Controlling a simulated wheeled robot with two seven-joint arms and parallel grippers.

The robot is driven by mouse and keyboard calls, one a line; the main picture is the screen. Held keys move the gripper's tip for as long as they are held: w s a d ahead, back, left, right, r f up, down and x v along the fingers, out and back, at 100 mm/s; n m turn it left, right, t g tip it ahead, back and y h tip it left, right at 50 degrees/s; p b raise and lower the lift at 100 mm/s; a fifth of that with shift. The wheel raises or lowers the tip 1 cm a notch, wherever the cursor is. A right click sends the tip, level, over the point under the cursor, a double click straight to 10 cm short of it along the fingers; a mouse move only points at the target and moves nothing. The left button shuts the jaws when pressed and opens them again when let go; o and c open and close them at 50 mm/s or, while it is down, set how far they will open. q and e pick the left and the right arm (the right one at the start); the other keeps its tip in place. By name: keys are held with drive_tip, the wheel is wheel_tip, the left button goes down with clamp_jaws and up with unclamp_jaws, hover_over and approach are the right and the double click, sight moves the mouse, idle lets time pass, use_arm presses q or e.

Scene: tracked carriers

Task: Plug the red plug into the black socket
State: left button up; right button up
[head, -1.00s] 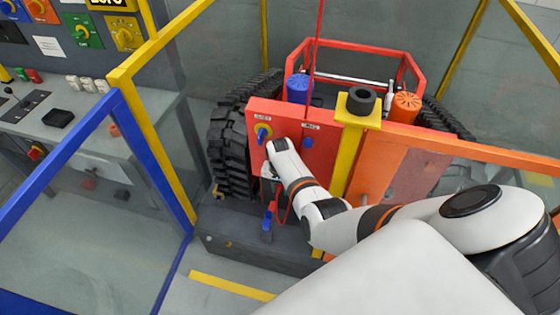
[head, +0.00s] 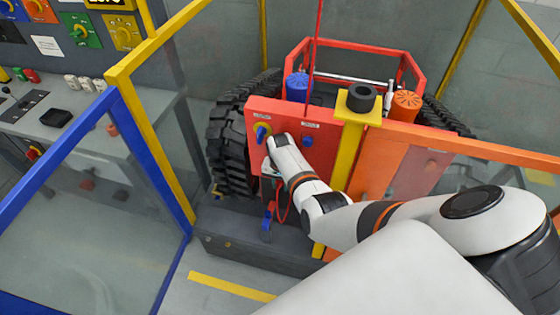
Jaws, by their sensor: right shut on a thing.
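My right arm reaches across from the lower right. Its gripper (head: 268,172) is at the panel's lower left, largely hidden by my wrist, and is shut on what looks like the red plug. A thin red cable (head: 287,207) loops beneath it. Small blue and red parts (head: 267,222) hang or stand just below. The black socket cannot be made out clearly. My left gripper is out of view.
A black tyre track (head: 230,150) stands left of the panel. A yellow post (head: 352,150) with a black cap and an orange rail (head: 460,143) lie to the right. A blue and yellow frame (head: 150,150) bounds the left.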

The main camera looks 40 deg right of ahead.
drive_tip(key=shift+w+d+r, duration=0.15)
drive_tip(key=shift+w+d, duration=0.05)
drive_tip(key=shift+d, duration=0.15)
drive_tip(key=o, duration=1)
drive_tip(key=shift+o, duration=0.2)
